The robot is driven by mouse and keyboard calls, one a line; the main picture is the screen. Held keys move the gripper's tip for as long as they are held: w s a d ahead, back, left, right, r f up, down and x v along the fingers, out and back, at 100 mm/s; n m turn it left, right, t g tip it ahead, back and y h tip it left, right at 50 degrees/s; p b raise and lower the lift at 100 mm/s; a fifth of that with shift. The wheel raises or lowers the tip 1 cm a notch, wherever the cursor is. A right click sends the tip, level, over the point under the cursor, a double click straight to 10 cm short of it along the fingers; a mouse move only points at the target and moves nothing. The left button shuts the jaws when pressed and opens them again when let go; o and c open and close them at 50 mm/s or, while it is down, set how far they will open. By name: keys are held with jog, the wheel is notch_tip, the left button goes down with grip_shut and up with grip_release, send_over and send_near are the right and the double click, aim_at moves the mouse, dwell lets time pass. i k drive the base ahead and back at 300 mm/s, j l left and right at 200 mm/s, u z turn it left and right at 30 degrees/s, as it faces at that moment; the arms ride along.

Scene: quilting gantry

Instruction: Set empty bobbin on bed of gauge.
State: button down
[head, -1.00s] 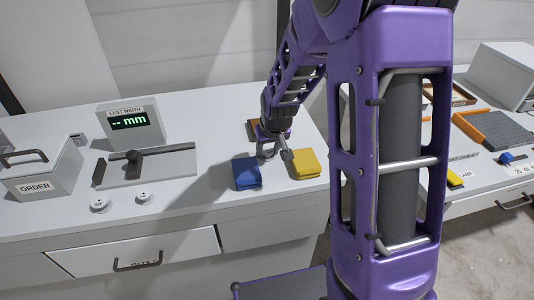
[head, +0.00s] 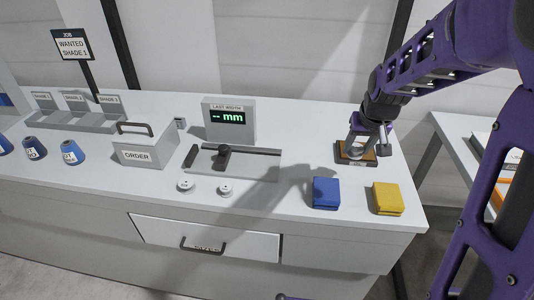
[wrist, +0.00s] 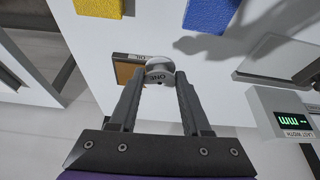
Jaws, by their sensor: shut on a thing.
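In the head view my gripper (head: 362,140) is over a small brown tray (head: 342,159) at the right end of the counter. That tray also shows behind the held piece in the wrist view (wrist: 124,73). I cannot tell if the piece touches it. The gauge (head: 260,169), a flat grey plate with a dark slide, lies mid-counter, left of my gripper. Its bed looks bare.
A display (head: 229,118) reading "-- mm" stands behind the gauge. Two small round white pieces (head: 186,186) (head: 225,189) sit in front. Blue (head: 326,193) and yellow (head: 388,198) pads lie at front right. An ORDER box (head: 145,148) and blue cones (head: 72,152) are at left.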

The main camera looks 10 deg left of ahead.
aim_at(207, 161)
jog(key=j, duration=2.05)
jog(key=i, duration=0.05)
